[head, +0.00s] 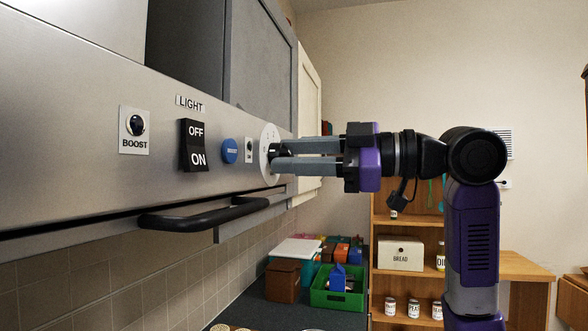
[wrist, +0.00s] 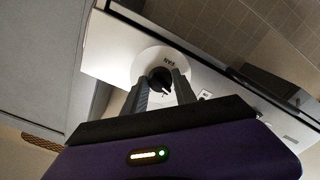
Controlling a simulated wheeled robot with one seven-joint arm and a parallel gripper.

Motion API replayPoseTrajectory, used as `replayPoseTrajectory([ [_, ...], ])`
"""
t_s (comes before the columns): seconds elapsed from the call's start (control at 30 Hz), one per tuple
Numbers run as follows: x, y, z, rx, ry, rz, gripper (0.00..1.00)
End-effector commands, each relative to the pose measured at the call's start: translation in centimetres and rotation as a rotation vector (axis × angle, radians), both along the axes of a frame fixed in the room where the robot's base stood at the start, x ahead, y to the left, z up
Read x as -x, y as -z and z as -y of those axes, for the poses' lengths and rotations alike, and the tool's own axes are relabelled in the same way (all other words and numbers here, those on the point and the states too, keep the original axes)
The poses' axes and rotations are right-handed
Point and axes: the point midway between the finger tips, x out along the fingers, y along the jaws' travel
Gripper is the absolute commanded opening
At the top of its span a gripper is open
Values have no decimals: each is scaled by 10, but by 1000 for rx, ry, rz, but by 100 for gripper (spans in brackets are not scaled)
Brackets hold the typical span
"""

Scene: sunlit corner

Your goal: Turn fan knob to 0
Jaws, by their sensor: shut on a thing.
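The fan knob (wrist: 161,80) is a black knob on a round white dial (wrist: 146,61) marked FAN, on the grey hood panel. In the head view the dial (head: 269,153) is seen nearly edge-on, and the knob (head: 273,151) shows only in part at my fingertips. My gripper (head: 280,155) reaches in from the right and is shut on the knob, one finger on each side. In the wrist view my gripper's fingertips (wrist: 162,82) flank the knob. The dial's numbers and the knob's setting are too small or hidden to read.
Left along the panel are a blue round button (head: 230,151), a black OFF/ON light switch (head: 193,146) and a BOOST button (head: 135,124). A black bar handle (head: 205,214) juts out below. A counter holds a green crate (head: 337,297); shelves (head: 408,235) stand behind my arm.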

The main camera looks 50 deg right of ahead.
Motion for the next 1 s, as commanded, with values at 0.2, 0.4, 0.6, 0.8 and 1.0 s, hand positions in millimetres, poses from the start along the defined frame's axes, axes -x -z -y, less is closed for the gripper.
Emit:
replayPoseTrajectory([
  [0.2, 0, 1, 0, 75, 1, 26, 0],
  [0.4, 0, 0, 0, 99, 1, 35, 0],
  [0.6, 0, 0, 0, 102, 1, 36, 0],
  [0.8, 0, 0, 0, 101, 0, 35, 41],
  [1.0, 0, 0, 0, 101, 1, 36, 55],
])
